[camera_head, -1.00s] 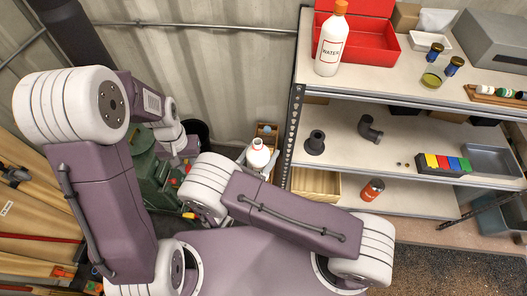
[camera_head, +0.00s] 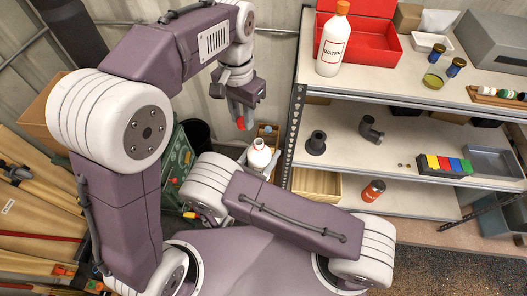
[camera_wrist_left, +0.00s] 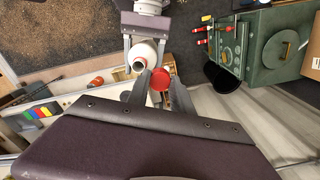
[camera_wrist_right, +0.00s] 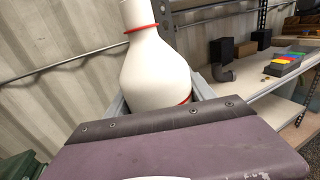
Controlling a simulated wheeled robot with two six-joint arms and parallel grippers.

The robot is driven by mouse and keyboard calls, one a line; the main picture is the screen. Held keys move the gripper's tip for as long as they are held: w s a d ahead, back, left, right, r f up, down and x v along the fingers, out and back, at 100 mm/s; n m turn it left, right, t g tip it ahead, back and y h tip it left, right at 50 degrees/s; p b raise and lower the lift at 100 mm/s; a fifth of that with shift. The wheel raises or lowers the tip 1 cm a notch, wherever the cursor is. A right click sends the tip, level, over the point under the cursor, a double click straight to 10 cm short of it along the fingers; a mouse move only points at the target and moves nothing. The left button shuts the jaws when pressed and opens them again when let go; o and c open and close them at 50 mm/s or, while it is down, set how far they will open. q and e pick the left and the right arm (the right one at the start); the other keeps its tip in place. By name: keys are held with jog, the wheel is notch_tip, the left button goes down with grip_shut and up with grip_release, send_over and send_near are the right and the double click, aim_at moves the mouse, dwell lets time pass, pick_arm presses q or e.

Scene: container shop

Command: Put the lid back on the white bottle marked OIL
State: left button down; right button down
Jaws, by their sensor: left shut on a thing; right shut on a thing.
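A white bottle (camera_head: 259,157) with a red band stands upright in my right gripper (camera_wrist_right: 160,100), whose fingers are on either side of its body. Its neck reaches the top edge of the right wrist view. The left wrist view shows the bottle (camera_wrist_left: 145,50) with its mouth open; no OIL marking is visible. My left gripper (camera_head: 241,118) is shut on a red lid (camera_wrist_left: 161,80). In the head view it holds the lid above and slightly left of the bottle, apart from it. My own right arm hides most of the right gripper in the head view.
A shelf unit (camera_head: 410,101) stands at the right, with a white WATER bottle (camera_head: 333,45) and a red box (camera_head: 375,40) on top. A green machine (camera_wrist_left: 258,45) and a black bin (camera_head: 197,135) stand to the left of the bottle in the head view.

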pick_arm(q)
jog(key=shift+m, duration=0.7)
jog(key=d, duration=0.1)
jog(key=s+d, duration=0.2)
jog(key=d, duration=0.1)
jog(key=shift+r, duration=0.3)
jog(key=shift+w+a, duration=0.1)
jog(key=shift+f, duration=2.05)
jog(key=shift+f, duration=0.85)
jog(key=shift+f, duration=0.6)
